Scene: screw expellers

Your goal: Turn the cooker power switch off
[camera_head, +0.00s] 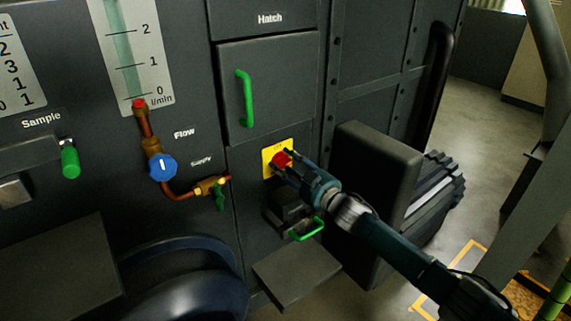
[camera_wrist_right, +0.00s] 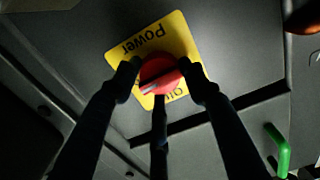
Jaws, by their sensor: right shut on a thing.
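The cooker power switch is a red rotary knob (camera_head: 281,160) on a yellow plate (camera_head: 268,158) on the dark machine front, below the hatch. In the right wrist view the red knob (camera_wrist_right: 160,74) has a pale pointer mark running obliquely towards its lower left, and the yellow plate (camera_wrist_right: 180,35) reads "Power"; its other lettering is partly hidden. My right gripper (camera_head: 283,167) reaches in from the lower right, and its dark fingers are shut around the knob. Two fingertips (camera_wrist_right: 161,74) flank the knob and a third finger is below it. My left gripper is not in view.
The hatch door with a green handle (camera_head: 244,98) is above the switch. A small green handle (camera_head: 306,230) and a dark ledge (camera_head: 297,272) are below it. A blue flow knob (camera_head: 162,166) and copper pipe are to the left. A large dark block (camera_head: 372,185) stands close on the right.

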